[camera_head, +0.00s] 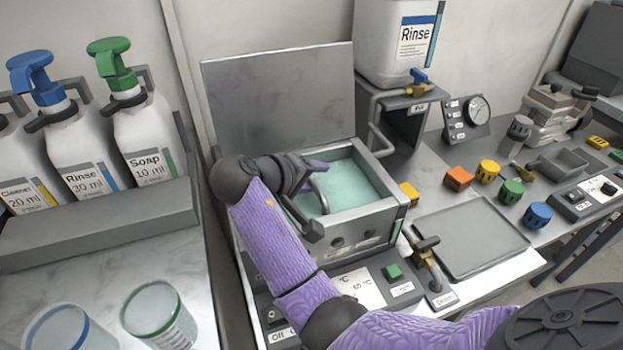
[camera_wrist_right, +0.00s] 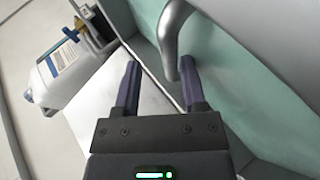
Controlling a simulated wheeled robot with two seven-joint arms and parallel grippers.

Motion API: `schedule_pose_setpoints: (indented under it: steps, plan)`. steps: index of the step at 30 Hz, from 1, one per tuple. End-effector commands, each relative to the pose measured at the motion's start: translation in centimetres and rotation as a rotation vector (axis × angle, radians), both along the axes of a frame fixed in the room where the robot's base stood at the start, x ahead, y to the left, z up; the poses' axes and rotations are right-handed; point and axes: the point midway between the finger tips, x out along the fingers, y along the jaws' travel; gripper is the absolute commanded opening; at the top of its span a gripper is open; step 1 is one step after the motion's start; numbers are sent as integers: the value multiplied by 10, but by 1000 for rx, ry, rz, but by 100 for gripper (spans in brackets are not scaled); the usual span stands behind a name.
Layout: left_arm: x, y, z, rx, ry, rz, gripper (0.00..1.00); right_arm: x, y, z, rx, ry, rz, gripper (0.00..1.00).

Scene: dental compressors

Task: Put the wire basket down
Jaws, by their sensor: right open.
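My right gripper (camera_head: 318,165) is over the open tank (camera_head: 375,213) of teal liquid (camera_head: 350,185). In the right wrist view its two fingers (camera_wrist_right: 160,64) are apart, with nothing clamped between them. A curved grey metal rod (camera_wrist_right: 170,38) shows between and just beyond the fingertips; I cannot tell whether it touches them. The rod also shows in the head view (camera_head: 321,195), rising at the tank beside the gripper. It looks like a handle, but no wire mesh is visible, so I cannot tell the basket's exact position. My left gripper is out of view.
The tank's raised lid (camera_head: 280,95) stands behind it. A Rinse container (camera_head: 395,45) sits on a stand at the back. A flat grey tray (camera_head: 470,237) and coloured knobs (camera_head: 487,171) are to the right. Pump bottles (camera_head: 145,135) and cups (camera_head: 158,315) are left.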

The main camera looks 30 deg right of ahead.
Motion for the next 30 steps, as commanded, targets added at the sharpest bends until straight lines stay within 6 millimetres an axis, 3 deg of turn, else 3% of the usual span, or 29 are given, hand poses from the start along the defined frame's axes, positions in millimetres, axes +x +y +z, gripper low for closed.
schedule_pose_setpoints:
  steps: [6, 13, 18, 30]
  plan:
    - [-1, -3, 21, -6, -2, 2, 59, -10, 48, 40, 4, -3, 4, 53]
    - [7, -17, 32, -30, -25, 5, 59, -20, 90, 65, 1, -1, 0, 53]
    - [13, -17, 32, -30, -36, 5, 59, -23, 99, 69, 1, -1, -2, 53]
    - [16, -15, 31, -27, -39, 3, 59, -22, 98, 69, -1, 0, -2, 53]
